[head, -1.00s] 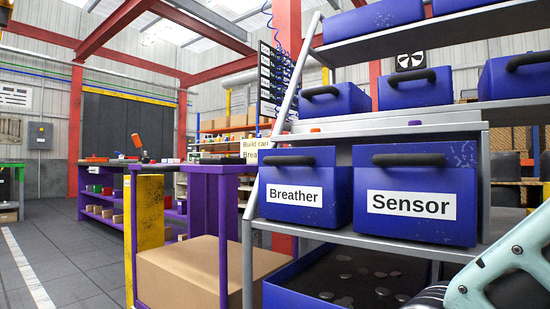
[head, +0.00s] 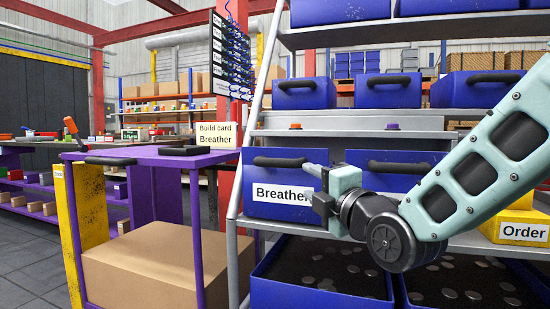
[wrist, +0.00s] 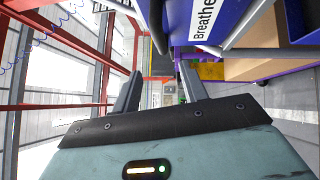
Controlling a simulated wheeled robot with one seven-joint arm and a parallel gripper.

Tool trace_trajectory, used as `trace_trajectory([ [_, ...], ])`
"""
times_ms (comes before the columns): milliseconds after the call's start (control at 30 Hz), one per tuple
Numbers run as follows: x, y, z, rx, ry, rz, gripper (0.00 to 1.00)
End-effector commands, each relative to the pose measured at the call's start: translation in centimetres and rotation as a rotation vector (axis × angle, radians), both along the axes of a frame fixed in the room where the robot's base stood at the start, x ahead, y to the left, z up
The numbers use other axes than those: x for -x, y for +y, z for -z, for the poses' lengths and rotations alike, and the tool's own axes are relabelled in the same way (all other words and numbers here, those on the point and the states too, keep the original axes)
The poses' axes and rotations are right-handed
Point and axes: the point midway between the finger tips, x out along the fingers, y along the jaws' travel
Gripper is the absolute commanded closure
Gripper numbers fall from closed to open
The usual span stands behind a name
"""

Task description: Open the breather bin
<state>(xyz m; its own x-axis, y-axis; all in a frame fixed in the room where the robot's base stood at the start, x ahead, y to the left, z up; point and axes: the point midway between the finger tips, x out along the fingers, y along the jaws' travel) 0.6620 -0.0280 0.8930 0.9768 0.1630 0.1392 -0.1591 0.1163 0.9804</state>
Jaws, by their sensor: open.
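The blue Breather bin (head: 262,207) sits on the middle shelf of the rack, with a dark handle (head: 282,162) across its upper front and a white label. It looks level on its shelf. My gripper (head: 314,184) is open and empty, in front of the right part of the bin, and hides the end of the label. The fingers are apart from the handle in the picture; the exact depth gap is hard to tell. In the wrist view, my open gripper (wrist: 158,72) has nothing between its fingers, and the Breather bin (wrist: 180,20) shows at the upper right.
Another blue bin (head: 372,182) stands to the right, its front mostly hidden by my arm. Open blue trays (head: 325,298) with discs lie below. A yellow Order bin (head: 520,231) is at right. A purple cart (head: 165,157) with a cardboard box (head: 160,268) stands at left.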

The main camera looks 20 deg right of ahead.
Motion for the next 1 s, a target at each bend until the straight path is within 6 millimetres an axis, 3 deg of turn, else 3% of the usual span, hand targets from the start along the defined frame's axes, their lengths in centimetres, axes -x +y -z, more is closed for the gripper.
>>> trace_trajectory([
  [100, -1.4, 0.3, -0.7, 0.000, 0.004, -0.001, 0.57],
  [833, -4.2, 0.8, -1.0, -0.001, 0.007, -0.002, 0.57],
  [1000, -8.0, 1.4, -1.4, -0.003, 0.002, -0.001, 0.57],
])
